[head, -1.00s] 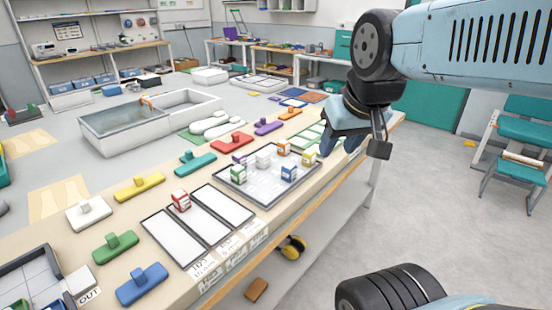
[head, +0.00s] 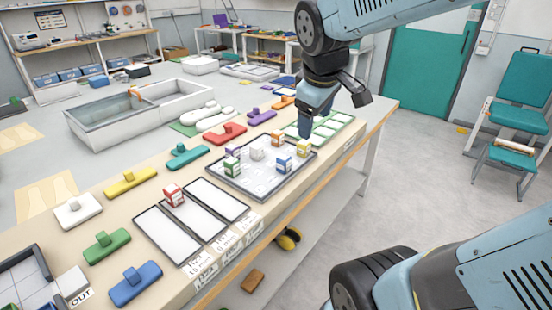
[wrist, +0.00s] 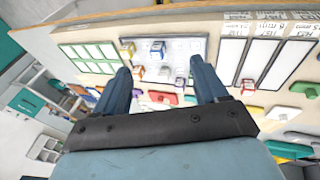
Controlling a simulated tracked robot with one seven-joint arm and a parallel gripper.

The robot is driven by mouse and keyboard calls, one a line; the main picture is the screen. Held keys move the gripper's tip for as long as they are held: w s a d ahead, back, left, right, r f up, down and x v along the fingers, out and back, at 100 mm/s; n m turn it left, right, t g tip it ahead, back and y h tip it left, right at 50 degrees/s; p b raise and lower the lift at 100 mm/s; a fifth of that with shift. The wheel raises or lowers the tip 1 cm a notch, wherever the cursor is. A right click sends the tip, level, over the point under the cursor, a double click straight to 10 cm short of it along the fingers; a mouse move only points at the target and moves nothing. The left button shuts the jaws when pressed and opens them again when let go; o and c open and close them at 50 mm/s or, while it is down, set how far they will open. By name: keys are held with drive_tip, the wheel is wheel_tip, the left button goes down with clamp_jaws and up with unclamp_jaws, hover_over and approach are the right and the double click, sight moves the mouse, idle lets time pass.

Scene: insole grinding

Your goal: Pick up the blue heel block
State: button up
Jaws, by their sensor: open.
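A small white cube with blue faces (head: 284,165) stands on the grey gridded tray (head: 222,188), near its front edge. A larger blue block with a knob (head: 136,284) lies at the near end of the table. I cannot tell which one the task means by heel block. My gripper (head: 305,131) points down above the far end of the gridded tray, beside the green-framed tray, apart from both blue things. In the wrist view my gripper (wrist: 162,68) is open and empty, with the gridded tray and its cubes showing between and beyond the fingers.
Yellow (head: 303,148), orange, green, purple and white cubes share the tray. A red cube (head: 173,195) stands on the white panels. Knobbed blocks in several colours line the table behind, including a red one (head: 225,133). A green-framed tray (head: 345,122) is at the far end.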

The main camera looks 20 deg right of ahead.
drive_tip(key=w+a+f+n+g+h, duration=0.1)
drive_tip(key=w+f+n, duration=0.3)
drive_tip(key=w+n, duration=0.45)
drive_tip(key=n+h, duration=0.1)
drive_tip(key=n, duration=0.8)
approach(283, 157)
drive_tip(key=shift+g, duration=0.4)
drive_tip(key=x, duration=0.2)
drive_tip(key=w+x, duration=0.1)
drive_tip(key=x, duration=0.2)
drive_tip(key=shift+w+d, duration=0.15)
drive_tip(key=shift+d, duration=0.1)
drive_tip(key=x, duration=0.4)
drive_tip(key=shift+s+a+f, duration=0.15)
drive_tip(key=shift+s+f, duration=0.2)
drive_tip(key=shift+w+f, duration=0.1)
drive_tip(key=shift+f, duration=0.35)
drive_tip(key=shift+c, duration=0.2)
drive_tip(key=c, duration=1)
drive_tip(key=shift+c, duration=0.2)
